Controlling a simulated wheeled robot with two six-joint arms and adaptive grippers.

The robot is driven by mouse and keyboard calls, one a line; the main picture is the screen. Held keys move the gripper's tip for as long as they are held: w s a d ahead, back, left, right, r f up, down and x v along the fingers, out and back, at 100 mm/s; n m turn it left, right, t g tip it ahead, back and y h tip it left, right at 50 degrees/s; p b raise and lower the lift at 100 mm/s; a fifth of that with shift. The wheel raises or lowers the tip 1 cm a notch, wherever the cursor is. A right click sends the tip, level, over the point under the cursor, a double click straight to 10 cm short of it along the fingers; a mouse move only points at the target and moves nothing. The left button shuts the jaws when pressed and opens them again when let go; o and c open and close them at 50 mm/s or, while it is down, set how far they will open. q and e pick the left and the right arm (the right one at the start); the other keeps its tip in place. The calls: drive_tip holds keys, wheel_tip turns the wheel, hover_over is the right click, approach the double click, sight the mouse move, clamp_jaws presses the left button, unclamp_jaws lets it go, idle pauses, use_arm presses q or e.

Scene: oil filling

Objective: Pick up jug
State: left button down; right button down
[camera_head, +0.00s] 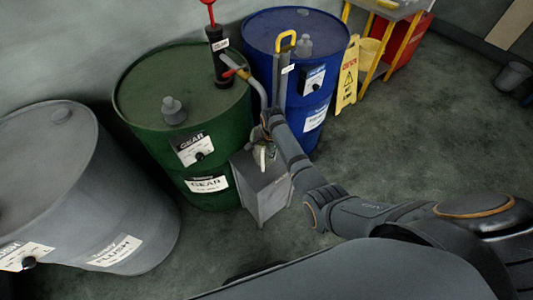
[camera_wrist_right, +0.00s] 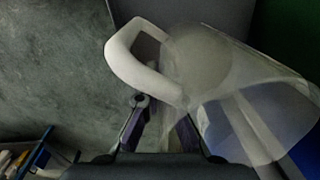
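A translucent jug with a white handle stands on a grey box-shaped stand (camera_head: 265,190) in front of the green drum; in the head view only the pale handle (camera_head: 262,158) shows clearly. In the right wrist view the clear jug body (camera_wrist_right: 245,95) fills the right side and its looped white handle (camera_wrist_right: 122,50) points left. My right gripper (camera_wrist_right: 162,112) is open, its two dark fingers apart just below the lower end of the handle. Contact cannot be told. In the head view my right arm largely hides the gripper. My left gripper is not in view.
A green gear-oil drum (camera_head: 140,95) with a red-handled pump (camera_head: 217,55) stands behind the stand. A blue drum (camera_head: 330,50) is to its right, a grey drum (camera_head: 100,205) to the left. A yellow floor sign (camera_head: 347,75) stands further right.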

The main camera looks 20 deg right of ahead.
drive_tip(key=shift+r, duration=0.1)
drive_tip(key=shift+s+r, duration=0.1)
drive_tip(key=shift+r, duration=0.3)
wheel_tip(320, 180, up, 6)
drive_tip(key=shift+f, duration=0.2)
drive_tip(key=s+d, duration=0.3)
drive_tip(key=s, duration=0.6)
drive_tip(key=s+d, duration=0.3)
drive_tip(key=s, duration=0.6)
drive_tip(key=shift+s+d+r, duration=0.2)
drive_tip(key=shift+s+d, duration=0.05)
drive_tip(key=shift+d, duration=0.15)
